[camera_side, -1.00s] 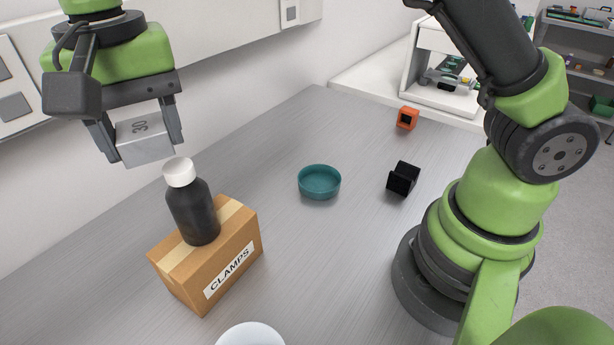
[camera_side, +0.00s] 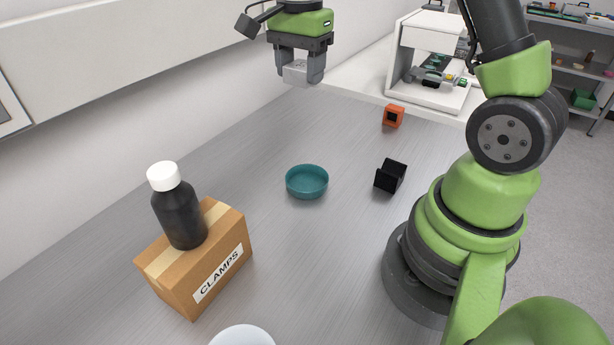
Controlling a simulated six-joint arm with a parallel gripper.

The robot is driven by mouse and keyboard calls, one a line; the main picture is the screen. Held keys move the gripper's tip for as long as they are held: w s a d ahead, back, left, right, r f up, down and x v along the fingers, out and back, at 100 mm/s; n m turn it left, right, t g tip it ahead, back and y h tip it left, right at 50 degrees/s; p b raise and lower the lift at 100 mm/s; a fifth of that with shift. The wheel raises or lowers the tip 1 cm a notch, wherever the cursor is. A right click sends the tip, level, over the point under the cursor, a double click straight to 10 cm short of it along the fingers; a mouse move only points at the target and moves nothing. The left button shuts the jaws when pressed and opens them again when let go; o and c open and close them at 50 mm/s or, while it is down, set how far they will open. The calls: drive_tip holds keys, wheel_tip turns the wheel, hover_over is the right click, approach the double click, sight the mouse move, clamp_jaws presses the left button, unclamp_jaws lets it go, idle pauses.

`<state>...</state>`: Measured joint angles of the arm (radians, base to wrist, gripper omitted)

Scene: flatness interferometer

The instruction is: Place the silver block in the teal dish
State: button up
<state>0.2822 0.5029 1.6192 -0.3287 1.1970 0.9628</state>
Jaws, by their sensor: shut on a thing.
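The silver block (camera_side: 297,73) is held between the fingers of my gripper (camera_side: 300,71), which is shut on it. The gripper is high above the table, toward the back. In the picture the block is above the teal dish, but it is well clear of the dish and appears farther back. The teal dish (camera_side: 307,192) is round and shallow, stands on the grey table and looks empty. The number seen on the block earlier cannot be read now.
A cardboard box labelled CLAMPS (camera_side: 223,273) with a dark white-capped bottle (camera_side: 180,214) on top stands at left. A black holder (camera_side: 390,176) and an orange block (camera_side: 393,116) lie right of the dish. A white round thing (camera_side: 243,337) shows at the bottom edge.

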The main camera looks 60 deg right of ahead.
approach(301, 172)
wheel_tip(301, 172, down, 5)
drive_tip(key=shift+f, duration=0.15)
idle(0.4)
drive_tip(key=shift+f, duration=0.15)
drive_tip(key=o, duration=1.1)
